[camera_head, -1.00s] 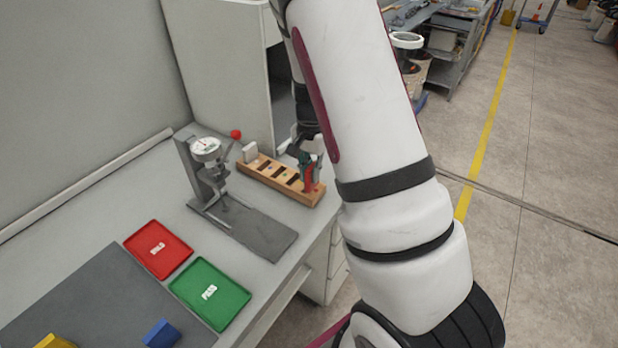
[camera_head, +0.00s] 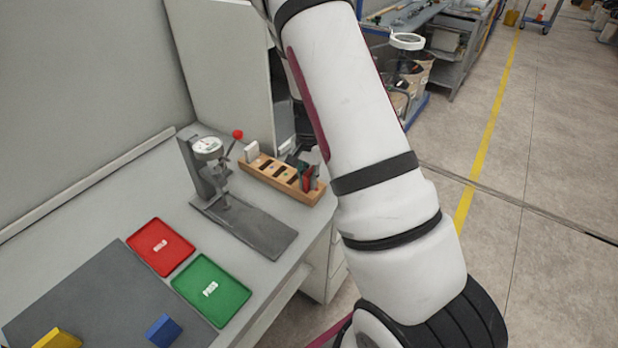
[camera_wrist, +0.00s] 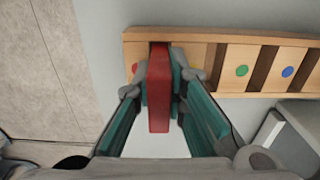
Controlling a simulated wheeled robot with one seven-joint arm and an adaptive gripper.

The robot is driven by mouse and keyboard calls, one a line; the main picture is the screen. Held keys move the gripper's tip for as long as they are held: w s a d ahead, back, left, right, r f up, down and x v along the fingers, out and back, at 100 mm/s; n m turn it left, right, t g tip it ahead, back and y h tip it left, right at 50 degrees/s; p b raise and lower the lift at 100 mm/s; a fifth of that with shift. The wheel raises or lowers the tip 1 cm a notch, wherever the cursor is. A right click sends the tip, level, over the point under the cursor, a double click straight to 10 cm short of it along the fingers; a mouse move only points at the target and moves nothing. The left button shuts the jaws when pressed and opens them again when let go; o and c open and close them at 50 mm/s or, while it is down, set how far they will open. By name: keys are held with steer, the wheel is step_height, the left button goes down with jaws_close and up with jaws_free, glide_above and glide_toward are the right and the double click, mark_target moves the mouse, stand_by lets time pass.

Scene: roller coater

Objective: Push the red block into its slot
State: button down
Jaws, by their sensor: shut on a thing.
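The red block (camera_wrist: 159,100) is long and upright between my fingers in the wrist view. Its far end lies over the dark slot at the end of the wooden rack (camera_wrist: 218,51), beside a red dot (camera_wrist: 134,69). I cannot tell how deep it sits in the slot. My gripper (camera_wrist: 160,78) has teal finger pads closed on both sides of the block. In the head view the red block (camera_head: 308,179) shows small at the rack's near right end (camera_head: 312,197), with my gripper (camera_head: 304,170) around it and partly hidden by my arm.
More slots with a green dot (camera_wrist: 242,70) and a blue dot (camera_wrist: 288,71) continue along the rack. A dial gauge stand (camera_head: 208,150) is close on the left. Red (camera_head: 160,262) and green (camera_head: 228,272) trays lie nearer.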

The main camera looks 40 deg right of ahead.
steer(key=shift+f, duration=0.3)
steer(key=c, duration=1.6)
jaws_free()
steer(key=shift+s+f, duration=0.1)
